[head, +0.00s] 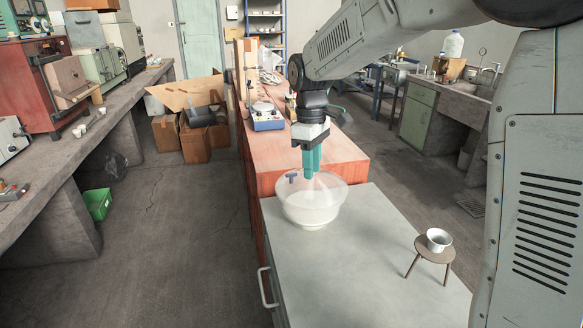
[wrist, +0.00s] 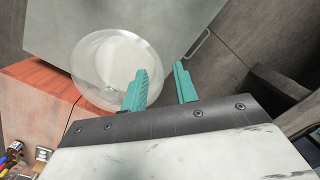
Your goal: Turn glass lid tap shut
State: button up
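A clear glass vessel with a domed lid (head: 318,207) stands on the grey bench top. A small blue tap (head: 291,177) sticks up at the lid's left side, its crosspiece lying roughly level. My gripper (head: 313,172) points down with its teal fingers over the back of the lid, to the right of the tap. In the wrist view the fingers of my gripper (wrist: 161,84) are apart with nothing between them. The glass lid (wrist: 92,62) shows there, left of and partly behind the left finger.
A small round stool-like stand (head: 434,255) with a white cup (head: 438,239) stands on the bench front right. A blue-and-white device (head: 267,117) sits on the red-brown bench behind. The bench top (head: 345,275) in front of the vessel is clear.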

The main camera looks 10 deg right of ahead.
aim_at(291, 178)
jog(key=w+n, duration=0.2)
jog(key=w, duration=0.1)
jog(key=w+a+n+t, duration=0.1)
jog(key=w+n, duration=0.1)
jog(key=w, duration=0.2)
jog(key=w+a+r+n, duration=0.1)
jog(key=w+n, duration=0.1)
jog(key=w, duration=0.1)
jog(key=shift+w+a+n, duration=0.15)
jog(key=shift+w+n, duration=0.1)
jog(key=shift+n, duration=0.05)
jog(key=shift+r+n, duration=0.2)
jog(key=shift+n, duration=0.3)
jog(key=shift+f+n, duration=0.2)
jog(key=shift+n, duration=0.2)
notch_tip(291, 178, down, 8)
jog(key=shift+r, duration=0.25)
grip_shut()
